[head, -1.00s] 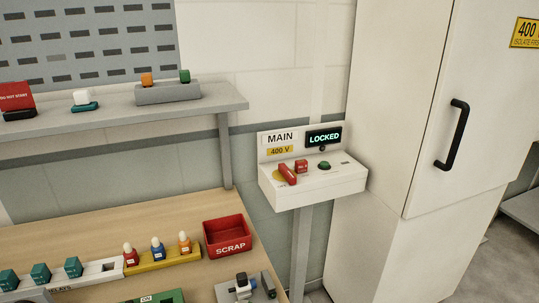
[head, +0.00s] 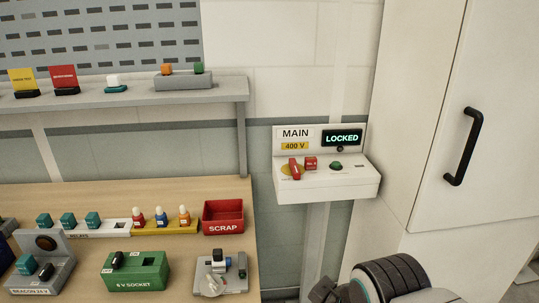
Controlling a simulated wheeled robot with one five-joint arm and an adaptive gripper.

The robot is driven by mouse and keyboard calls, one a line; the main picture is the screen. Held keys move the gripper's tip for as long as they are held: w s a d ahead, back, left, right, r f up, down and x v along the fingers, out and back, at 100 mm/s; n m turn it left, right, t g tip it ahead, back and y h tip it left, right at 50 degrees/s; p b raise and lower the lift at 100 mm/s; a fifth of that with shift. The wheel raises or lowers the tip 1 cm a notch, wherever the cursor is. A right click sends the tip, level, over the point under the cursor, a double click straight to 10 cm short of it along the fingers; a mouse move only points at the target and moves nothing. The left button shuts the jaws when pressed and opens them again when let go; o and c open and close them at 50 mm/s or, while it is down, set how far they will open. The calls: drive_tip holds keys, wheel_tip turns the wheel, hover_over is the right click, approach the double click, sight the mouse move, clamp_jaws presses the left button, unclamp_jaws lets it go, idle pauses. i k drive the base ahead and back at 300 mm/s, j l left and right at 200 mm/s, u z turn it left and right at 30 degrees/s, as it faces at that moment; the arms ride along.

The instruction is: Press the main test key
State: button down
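The main switch box (head: 330,186) is a white panel on a post at centre right, marked MAIN and 400 V. The fingertips are not clearly seen.
A wooden bench holds a red SCRAP bin (head: 223,216), a green 6 V socket box (head: 136,272), a relay rack and a beacon unit (head: 42,265). A shelf (head: 120,91) with cards and small blocks hangs above. A tall white cabinet (head: 425,120) stands right of the box.

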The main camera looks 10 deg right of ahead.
sight(335, 164)
drive_tip(key=i+l+u, duration=0.15)
drive_tip(key=u, duration=0.35)
drive_tip(key=l+u, duration=0.3)
drive_tip(key=u, duration=0.2)
drive_tip(key=i+l+u, duration=0.1)
drive_tip(key=l+u, duration=0.2)
drive_tip(key=u, duration=0.2)
drive_tip(key=l+u, duration=0.3)
drive_tip(key=u, duration=0.2)
drive_tip(key=l+u, duration=0.3)
drive_tip(key=l, duration=0.15)
drive_tip(key=l+u, duration=0.3)
drive_tip(key=l, duration=0.15)
